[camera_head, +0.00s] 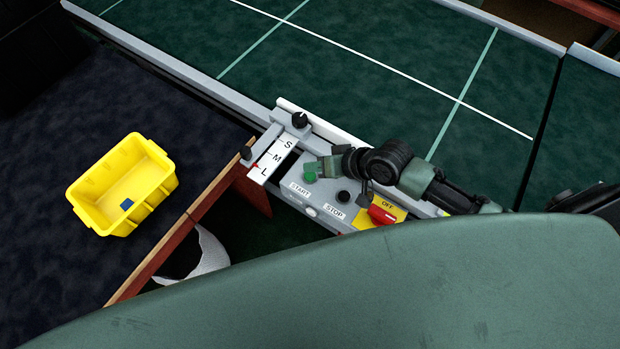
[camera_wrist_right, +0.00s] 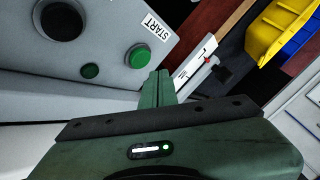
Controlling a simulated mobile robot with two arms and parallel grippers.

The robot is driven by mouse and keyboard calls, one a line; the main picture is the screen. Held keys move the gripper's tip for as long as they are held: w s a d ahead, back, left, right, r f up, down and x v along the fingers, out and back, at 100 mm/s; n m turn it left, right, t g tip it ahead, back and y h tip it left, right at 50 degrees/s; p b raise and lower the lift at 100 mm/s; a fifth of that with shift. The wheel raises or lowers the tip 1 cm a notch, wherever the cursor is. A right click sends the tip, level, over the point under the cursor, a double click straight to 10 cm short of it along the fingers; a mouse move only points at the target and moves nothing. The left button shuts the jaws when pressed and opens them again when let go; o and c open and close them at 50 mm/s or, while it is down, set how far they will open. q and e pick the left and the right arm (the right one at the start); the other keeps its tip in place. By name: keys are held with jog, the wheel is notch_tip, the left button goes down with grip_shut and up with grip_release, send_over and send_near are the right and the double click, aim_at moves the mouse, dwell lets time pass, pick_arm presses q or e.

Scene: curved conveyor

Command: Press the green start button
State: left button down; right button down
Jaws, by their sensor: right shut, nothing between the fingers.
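The green start button (camera_head: 310,177) sits on the grey control panel (camera_head: 325,192), by the label START. In the right wrist view the round green button (camera_wrist_right: 139,56) is beside the START label (camera_wrist_right: 154,27). My right gripper (camera_head: 314,168) is shut and empty, with its fingertips very close to the button in the head view. In the right wrist view the shut fingers (camera_wrist_right: 157,78) end just to the lower right of the button. I cannot tell whether they touch it. My left gripper is not in view.
A black stop button (camera_head: 344,196) and a red switch (camera_head: 382,214) on a yellow plate labelled OFF are nearby. An S/M/L slider (camera_head: 272,160) stands to the left. The green conveyor (camera_head: 350,85) runs behind. A yellow bin (camera_head: 88,190) stands on a dark surface at left.

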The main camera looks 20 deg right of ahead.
jog(key=shift+f, duration=0.5)
dwell(0.8)
dwell(0.9)
jog(key=shift+f, duration=0.4)
jog(key=shift+f+b, duration=0.3)
jog(key=shift+f, duration=0.15)
dwell(0.5)
jog(key=shift+r+p, duration=0.85)
jog(key=shift+p, duration=0.25)
